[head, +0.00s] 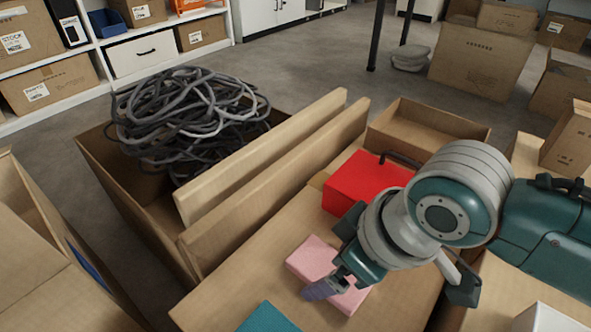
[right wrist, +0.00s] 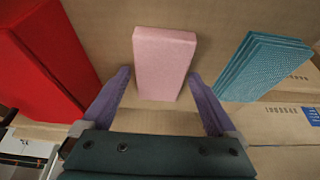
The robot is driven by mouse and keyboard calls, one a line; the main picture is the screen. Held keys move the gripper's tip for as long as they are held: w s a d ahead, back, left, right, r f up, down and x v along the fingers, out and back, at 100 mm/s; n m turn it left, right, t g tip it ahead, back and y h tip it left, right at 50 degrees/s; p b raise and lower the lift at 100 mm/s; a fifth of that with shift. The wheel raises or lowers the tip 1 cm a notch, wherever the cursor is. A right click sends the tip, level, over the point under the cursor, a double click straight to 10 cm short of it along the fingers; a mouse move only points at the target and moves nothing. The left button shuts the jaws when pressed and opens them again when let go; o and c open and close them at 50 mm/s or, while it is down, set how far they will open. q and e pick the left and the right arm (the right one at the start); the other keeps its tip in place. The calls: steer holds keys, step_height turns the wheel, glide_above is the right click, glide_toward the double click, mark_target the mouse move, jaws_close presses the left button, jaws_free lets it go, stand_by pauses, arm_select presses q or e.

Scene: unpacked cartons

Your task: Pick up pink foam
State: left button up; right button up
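The pink foam (head: 308,256) is a flat block lying on the cardboard surface in the head view, partly hidden by my right gripper (head: 326,286). In the right wrist view the pink foam (right wrist: 164,58) sits centred between the two purple fingers of the right gripper (right wrist: 160,74). The fingers are apart, one on each side of its near end, with narrow gaps showing. Whether either finger touches it I cannot tell. My left gripper is in neither view.
A red box (head: 352,182) lies behind the foam, and a teal stack (right wrist: 265,66) lies to its right in the wrist view. Upright cardboard flaps (head: 270,190) stand left of the foam. Beyond them is an open carton (head: 108,165) with tangled grey cable (head: 185,115).

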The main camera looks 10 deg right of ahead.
steer(key=c, duration=1.1)
